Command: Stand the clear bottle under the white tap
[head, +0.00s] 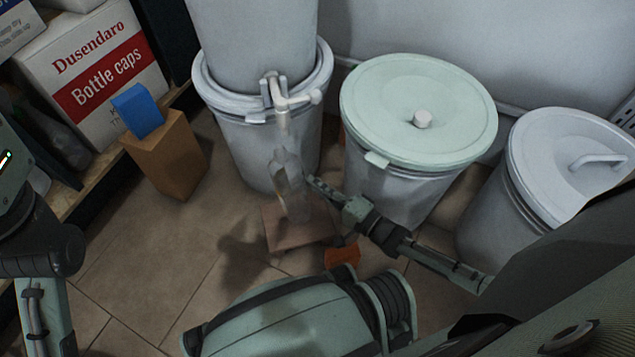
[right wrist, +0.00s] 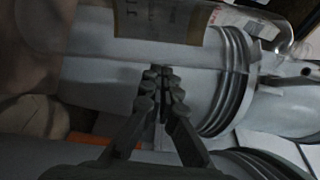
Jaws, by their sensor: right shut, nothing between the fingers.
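The clear bottle (head: 291,190) stands upright on a low brown block (head: 300,238) on the floor. In the head view its neck is just below the spout of the white tap (head: 281,102), which sticks out from the stacked grey drum; the exact depth alignment is hard to tell. My right gripper (head: 316,185) is shut and empty, beside the bottle on its right. In the right wrist view the shut fingers (right wrist: 161,78) are apart from the bottle (right wrist: 205,25), whose beige label shows at the top. My left gripper is out of view.
A drum with a pale green lid (head: 400,100) and a grey lidded drum (head: 570,150) stand to the right. An orange object (head: 342,255) lies near the block. A tan box with a blue top piece (head: 165,150) stands left, near the bottle caps carton (head: 95,75). Floor between is clear.

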